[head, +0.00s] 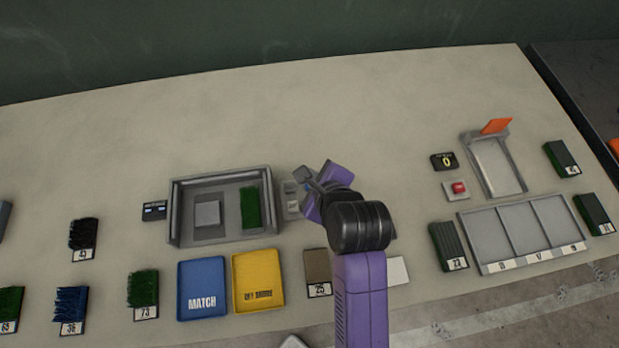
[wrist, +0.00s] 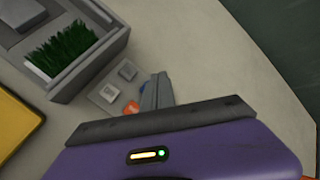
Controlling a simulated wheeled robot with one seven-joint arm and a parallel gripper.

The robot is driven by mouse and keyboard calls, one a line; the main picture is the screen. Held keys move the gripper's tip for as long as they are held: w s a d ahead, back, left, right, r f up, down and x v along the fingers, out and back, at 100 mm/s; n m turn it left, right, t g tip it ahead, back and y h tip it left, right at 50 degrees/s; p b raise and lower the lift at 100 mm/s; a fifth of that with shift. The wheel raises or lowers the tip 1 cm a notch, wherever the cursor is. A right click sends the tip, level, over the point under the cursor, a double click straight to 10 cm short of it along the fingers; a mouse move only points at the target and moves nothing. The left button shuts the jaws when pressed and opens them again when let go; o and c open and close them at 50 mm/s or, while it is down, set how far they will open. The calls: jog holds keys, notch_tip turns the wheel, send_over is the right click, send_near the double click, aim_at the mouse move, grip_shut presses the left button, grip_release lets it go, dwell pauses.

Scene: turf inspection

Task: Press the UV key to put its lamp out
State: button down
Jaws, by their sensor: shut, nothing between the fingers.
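A small grey key panel (head: 291,206) stands against the right side of the grey box. In the wrist view the panel (wrist: 99,98) carries two pale square keys, one nearer the box (wrist: 108,93) and one farther along (wrist: 127,70). Their labels are too small to read, so I cannot tell which is UV. An orange-red spot (wrist: 131,108) and a bit of blue show beside my fingers. My gripper (head: 304,177) is shut and empty, over the panel's right side. It also shows in the wrist view (wrist: 157,88); I cannot tell whether it touches anything.
The open grey box (head: 174,220) holds a grey block and a green turf piece. A small display (head: 153,210) with bluish lights stands left of it. Blue (head: 202,290) and yellow (head: 258,281) trays lie in front. The table behind the box is clear.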

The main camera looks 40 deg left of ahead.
notch_tip(320, 180, up, 4)
jog(key=p, duration=0.4)
jog(key=shift+r, duration=0.2)
dwell(0.4)
